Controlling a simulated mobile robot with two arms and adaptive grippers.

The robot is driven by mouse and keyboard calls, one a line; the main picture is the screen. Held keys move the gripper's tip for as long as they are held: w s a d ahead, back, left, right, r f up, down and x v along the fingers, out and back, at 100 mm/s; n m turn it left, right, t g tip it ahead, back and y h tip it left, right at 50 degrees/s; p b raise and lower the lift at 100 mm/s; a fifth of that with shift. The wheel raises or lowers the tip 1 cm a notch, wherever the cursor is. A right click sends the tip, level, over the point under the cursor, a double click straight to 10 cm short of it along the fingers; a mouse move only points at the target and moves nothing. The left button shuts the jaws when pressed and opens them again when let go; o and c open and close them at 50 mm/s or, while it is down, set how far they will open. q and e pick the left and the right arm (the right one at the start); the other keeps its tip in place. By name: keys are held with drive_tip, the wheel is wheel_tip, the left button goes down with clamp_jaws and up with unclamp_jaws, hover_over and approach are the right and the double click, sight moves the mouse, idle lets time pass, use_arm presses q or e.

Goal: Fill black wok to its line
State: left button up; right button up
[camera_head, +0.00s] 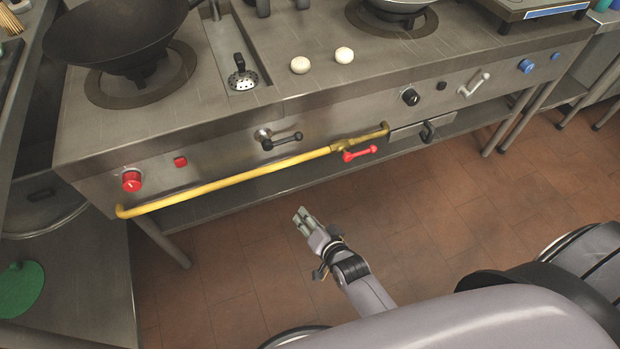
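The black wok (110,40) sits on the left burner ring (178,72) at the upper left and is cut off by the top edge. Its inside is dark, and I cannot make out a line or any water in it. A metal pipe (215,10) rises at the top edge, right of the wok. My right gripper (300,214) is over the floor in front of the range, apart from the levers. Its finger gap is unclear. My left gripper is out of view.
A yellow rail (235,180) runs along the range front. A red knob (131,180) is at its left. A second pan (400,4) is behind right. The tiled floor (430,210) is clear.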

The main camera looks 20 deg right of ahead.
sight(300, 140)
drive_tip(key=w+d+r+m+t+h+b, duration=0.1)
drive_tip(key=w+r+m+t+b, duration=0.15)
drive_tip(key=r, duration=0.55)
drive_tip(key=w+d+r+m+t+b, duration=0.2)
drive_tip(key=w+r+m+t, duration=0.1)
drive_tip(key=r, duration=0.6)
drive_tip(key=w+b, duration=0.2)
drive_tip(key=w, duration=0.2)
drive_tip(key=shift+w+a+r, duration=0.1)
drive_tip(key=shift+w+a, duration=0.05)
drive_tip(key=shift+w, duration=0.25)
drive_tip(key=w+b, duration=0.2)
drive_tip(key=shift+w, duration=0.35)
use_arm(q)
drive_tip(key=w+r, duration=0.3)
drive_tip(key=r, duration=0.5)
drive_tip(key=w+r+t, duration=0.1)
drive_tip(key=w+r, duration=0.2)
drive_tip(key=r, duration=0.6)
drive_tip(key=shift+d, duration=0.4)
use_arm(e)
drive_tip(key=c, duration=0.6)
